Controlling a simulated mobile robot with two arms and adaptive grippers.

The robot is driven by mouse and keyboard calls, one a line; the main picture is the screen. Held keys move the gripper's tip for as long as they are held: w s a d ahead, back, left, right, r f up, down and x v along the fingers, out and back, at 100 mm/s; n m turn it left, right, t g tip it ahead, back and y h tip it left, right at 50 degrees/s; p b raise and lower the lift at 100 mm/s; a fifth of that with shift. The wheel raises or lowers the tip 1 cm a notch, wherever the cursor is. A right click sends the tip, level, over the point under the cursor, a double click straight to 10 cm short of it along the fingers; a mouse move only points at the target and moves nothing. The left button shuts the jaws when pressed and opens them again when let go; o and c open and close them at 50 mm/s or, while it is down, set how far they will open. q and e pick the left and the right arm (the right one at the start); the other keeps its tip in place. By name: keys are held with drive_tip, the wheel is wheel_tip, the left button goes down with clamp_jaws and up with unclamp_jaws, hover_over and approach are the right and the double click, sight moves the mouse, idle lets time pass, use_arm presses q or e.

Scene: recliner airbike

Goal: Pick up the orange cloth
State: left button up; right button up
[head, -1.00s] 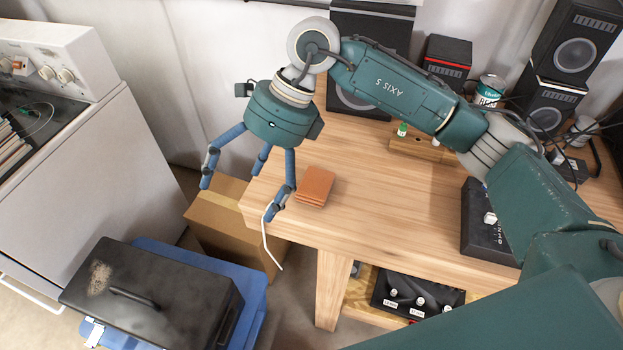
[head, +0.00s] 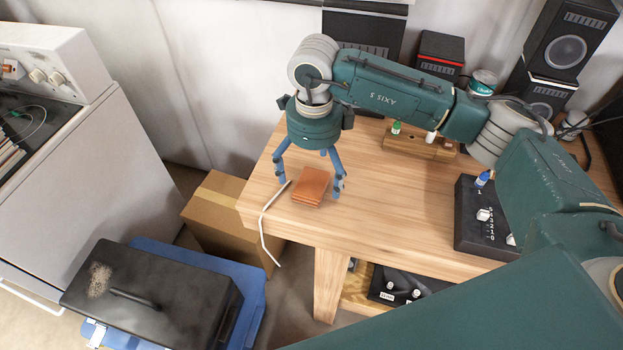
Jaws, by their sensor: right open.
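The orange cloth (head: 311,188) is a folded, flat square lying on the left end of the wooden table (head: 375,205). My right gripper (head: 311,187) points down over the cloth, with its blue fingers spread. One finger is to the left of the cloth, one to the right, and one behind it. The fingers look apart from the cloth, though their exact height above the table is hard to tell. My left gripper is not in view.
Speakers (head: 565,48), a wooden block with bottles (head: 412,142) and a black control box (head: 478,232) are farther right.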

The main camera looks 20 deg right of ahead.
drive_tip(key=shift+f, duration=1.1)
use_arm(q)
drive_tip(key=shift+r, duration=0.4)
use_arm(e)
drive_tip(key=c, duration=1.5)
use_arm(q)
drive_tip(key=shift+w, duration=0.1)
use_arm(e)
drive_tip(key=shift+r, duration=0.1)
wheel_tip(320, 180, up, 11)
drive_tip(key=b, duration=0.3)
use_arm(q)
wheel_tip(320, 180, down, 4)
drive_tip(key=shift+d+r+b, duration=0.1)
drive_tip(key=shift+b, duration=0.3)
use_arm(e)
wheel_tip(320, 180, up, 9)
hover_over(313, 181)
drive_tip(key=shift+s, duration=0.15)
